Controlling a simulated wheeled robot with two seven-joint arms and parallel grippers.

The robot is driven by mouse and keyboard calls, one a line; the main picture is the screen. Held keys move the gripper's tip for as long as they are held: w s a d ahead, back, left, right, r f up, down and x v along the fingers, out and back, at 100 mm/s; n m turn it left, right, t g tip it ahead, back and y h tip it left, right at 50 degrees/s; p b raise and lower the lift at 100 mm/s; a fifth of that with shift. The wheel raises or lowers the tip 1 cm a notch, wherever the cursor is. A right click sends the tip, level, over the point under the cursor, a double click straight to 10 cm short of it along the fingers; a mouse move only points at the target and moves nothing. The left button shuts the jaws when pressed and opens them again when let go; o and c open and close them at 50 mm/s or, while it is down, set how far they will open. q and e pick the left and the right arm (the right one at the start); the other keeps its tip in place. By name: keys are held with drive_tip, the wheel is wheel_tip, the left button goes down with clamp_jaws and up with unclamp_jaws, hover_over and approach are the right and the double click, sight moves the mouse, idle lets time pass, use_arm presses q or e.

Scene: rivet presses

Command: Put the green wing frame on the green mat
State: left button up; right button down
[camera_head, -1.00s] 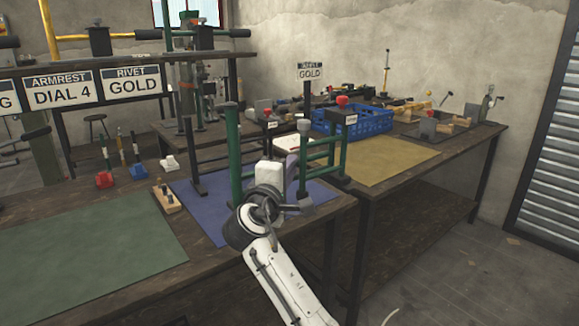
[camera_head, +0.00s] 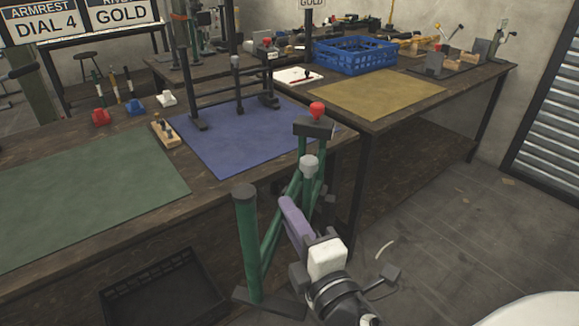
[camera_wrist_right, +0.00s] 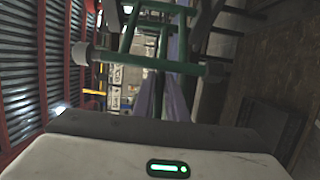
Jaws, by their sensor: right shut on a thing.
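The green wing frame (camera_head: 247,245) has green tubes with dark end plates, a grey knob and a red knob on top. It is held off the table, in front of the bench's front edge. My right gripper (camera_head: 292,208), with purple fingers, is shut on it. In the right wrist view the frame's green tubes (camera_wrist_right: 140,60) cross in front of the purple fingers (camera_wrist_right: 160,98); the exact grip point is partly hidden. The green mat (camera_head: 85,195) lies bare on the bench at the left. My left gripper is not in view.
A blue mat (camera_head: 235,145) carries a dark frame (camera_head: 238,85) along its back. A wooden block with pegs (camera_head: 165,133) stands between the mats. A yellow mat (camera_head: 375,95) and a blue crate (camera_head: 353,52) are at the right. A black tray (camera_head: 165,295) sits below the bench.

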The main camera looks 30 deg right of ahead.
sight(276, 241)
drive_tip(key=s+a+f+y, duration=0.1)
drive_tip(key=s, duration=0.1)
drive_tip(key=s+a+f+n+y, duration=0.1)
drive_tip(key=s, duration=0.1)
drive_tip(key=s+a+f+n+y, duration=0.1)
drive_tip(key=s, duration=0.1)
drive_tip(key=shift+a+f, duration=0.15)
drive_tip(key=shift+a, duration=0.15)
drive_tip(key=shift+w, duration=0.15)
